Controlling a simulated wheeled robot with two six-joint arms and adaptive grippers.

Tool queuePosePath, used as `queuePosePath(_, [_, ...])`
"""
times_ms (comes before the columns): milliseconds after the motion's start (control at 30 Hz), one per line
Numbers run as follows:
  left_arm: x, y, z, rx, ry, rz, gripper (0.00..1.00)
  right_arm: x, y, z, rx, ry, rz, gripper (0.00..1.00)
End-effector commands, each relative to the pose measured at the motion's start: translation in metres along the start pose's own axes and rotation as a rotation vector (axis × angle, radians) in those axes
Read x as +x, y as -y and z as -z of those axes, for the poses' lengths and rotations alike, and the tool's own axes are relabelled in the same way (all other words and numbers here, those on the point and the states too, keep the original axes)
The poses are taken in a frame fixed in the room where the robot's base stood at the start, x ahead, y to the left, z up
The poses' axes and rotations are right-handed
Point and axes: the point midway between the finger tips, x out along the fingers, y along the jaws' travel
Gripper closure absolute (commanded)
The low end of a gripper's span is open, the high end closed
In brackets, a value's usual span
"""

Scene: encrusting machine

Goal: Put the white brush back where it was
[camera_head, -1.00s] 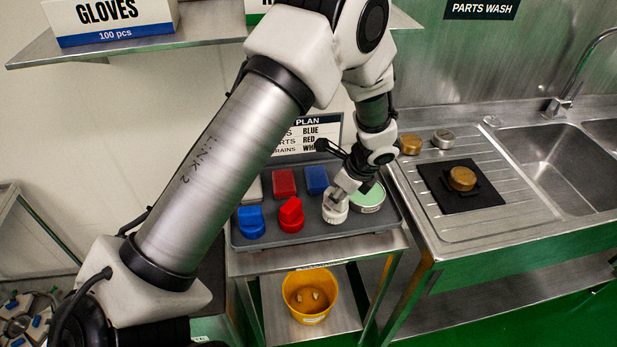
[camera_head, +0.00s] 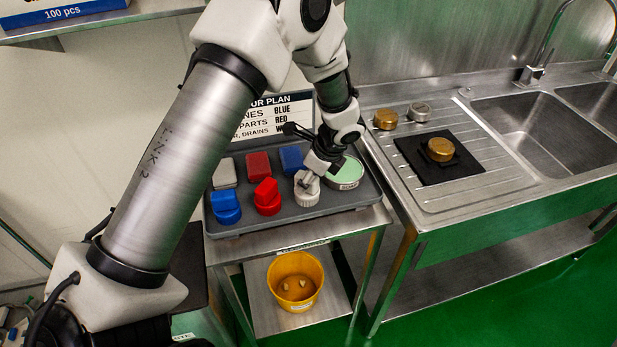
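The white brush (camera_head: 306,195) stands at the front right of the grey tray (camera_head: 290,221), in line with a red brush (camera_head: 267,199) and a blue brush (camera_head: 226,208). My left gripper (camera_head: 308,182) comes down from above, with its fingertips at the top of the white brush. The fingers and wrist partly cover the brush's top, and I cannot tell whether they grip it or stand apart. The brush looks upright and seems to rest on the tray. My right gripper is not in view.
White (camera_head: 224,174), red (camera_head: 258,165) and blue (camera_head: 291,158) blocks stand behind the brushes. A green-topped tin (camera_head: 346,174) sits close on the right. A sign (camera_head: 279,113) stands behind. A yellow bucket (camera_head: 296,283) is on the shelf below. The sink counter (camera_head: 440,213) is at right.

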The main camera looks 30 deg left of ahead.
Motion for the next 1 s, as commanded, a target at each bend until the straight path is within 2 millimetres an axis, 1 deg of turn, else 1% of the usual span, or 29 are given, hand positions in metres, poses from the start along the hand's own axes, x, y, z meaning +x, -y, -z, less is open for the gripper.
queuePosePath(167, [-0.004,0.000,-0.001,0.000,0.000,0.001,0.42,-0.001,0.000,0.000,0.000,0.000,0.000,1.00])
queuePosePath(267, [-0.017,0.001,-0.001,0.000,0.002,0.003,0.42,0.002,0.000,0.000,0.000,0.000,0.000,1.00])
queuePosePath(367, [-0.039,0.001,-0.001,-0.002,0.002,0.005,0.42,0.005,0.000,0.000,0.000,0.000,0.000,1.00])
queuePosePath(500, [-0.077,0.001,0.000,-0.001,0.002,0.006,0.42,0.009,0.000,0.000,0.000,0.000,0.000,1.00])
queuePosePath(600, [-0.100,0.001,0.000,-0.001,0.001,0.006,0.42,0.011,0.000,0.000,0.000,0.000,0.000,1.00])
queuePosePath(700, [-0.114,0.000,-0.001,0.000,0.001,0.003,0.42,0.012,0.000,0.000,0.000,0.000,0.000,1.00])
queuePosePath(800, [-0.121,0.000,-0.001,0.000,0.000,0.000,0.42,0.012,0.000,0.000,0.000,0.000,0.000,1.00])
queuePosePath(1000, [-0.122,0.000,-0.001,0.000,0.000,0.000,0.42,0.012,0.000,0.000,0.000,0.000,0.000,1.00])
